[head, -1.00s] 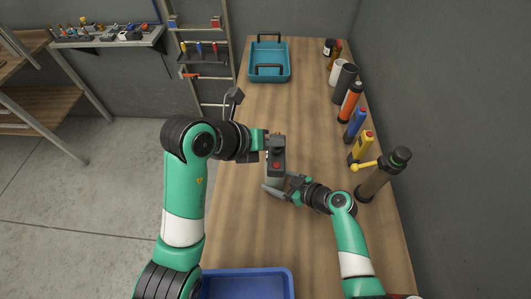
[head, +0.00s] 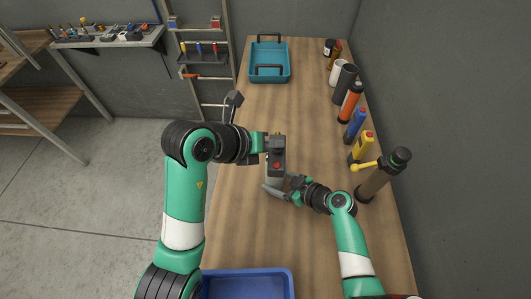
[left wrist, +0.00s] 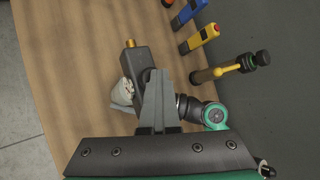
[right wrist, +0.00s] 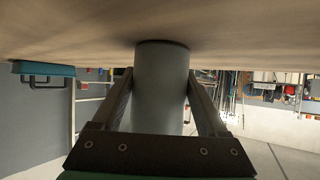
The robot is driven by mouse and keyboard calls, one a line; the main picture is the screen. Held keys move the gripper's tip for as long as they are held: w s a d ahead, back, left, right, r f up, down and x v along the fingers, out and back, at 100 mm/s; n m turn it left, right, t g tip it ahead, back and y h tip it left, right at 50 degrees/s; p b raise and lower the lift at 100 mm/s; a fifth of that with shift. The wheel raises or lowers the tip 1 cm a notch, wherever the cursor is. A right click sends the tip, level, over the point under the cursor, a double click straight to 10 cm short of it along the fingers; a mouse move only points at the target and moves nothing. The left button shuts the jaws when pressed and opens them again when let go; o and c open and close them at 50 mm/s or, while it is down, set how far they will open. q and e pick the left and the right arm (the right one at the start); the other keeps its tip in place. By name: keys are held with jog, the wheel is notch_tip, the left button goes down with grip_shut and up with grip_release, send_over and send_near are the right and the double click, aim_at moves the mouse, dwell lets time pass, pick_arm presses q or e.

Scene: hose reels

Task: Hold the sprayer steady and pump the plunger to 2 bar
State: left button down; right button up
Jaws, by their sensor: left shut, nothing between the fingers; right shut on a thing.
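The sprayer stands on the workbench, with a pale grey cylindrical body (right wrist: 161,85) and a dark grey head (left wrist: 141,65) with a brass-coloured tip. A red spot shows on its upper part (head: 277,166) in the head view. My right gripper (head: 275,186) is shut around the lower body, one finger on each side in the right wrist view. My left gripper (left wrist: 157,78) is shut and empty, its fingertips over the sprayer's head. The fingers hide part of the top, so I cannot tell the plunger's height or whether they touch it. No pressure reading is legible.
A brown-bodied pump bottle (head: 376,184) with a yellow arm stands to the right, with yellow (head: 362,147), blue (head: 355,124) and orange (head: 350,103) containers behind it. A blue tray (head: 247,272) lies in front; a teal tote (head: 284,60) stands at the back. The bench between is clear.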

aim_at(272, 157)
pick_arm(q)
jog(key=shift+s+a+f, duration=0.1)
jog(key=shift+s+f, duration=0.1)
jog(key=shift+f, duration=0.3)
jog(key=shift+s+a+f, duration=0.1)
jog(key=shift+s+f, duration=0.1)
jog(key=shift+f, duration=0.3)
pick_arm(e)
jog(key=shift+w+d+r, duration=0.1)
jog(key=shift+w+r, duration=0.05)
jog(key=shift+w, duration=0.1)
pick_arm(q)
notch_tip(272, 157, up, 6)
jog(key=shift+r, duration=0.1)
pick_arm(e)
jog(key=shift+s, duration=0.2)
pick_arm(q)
jog(key=shift+r, duration=0.2)
pick_arm(e)
jog(key=shift+s+f, duration=0.1)
jog(key=shift+f, duration=0.1)
jog(key=o, duration=0.9)
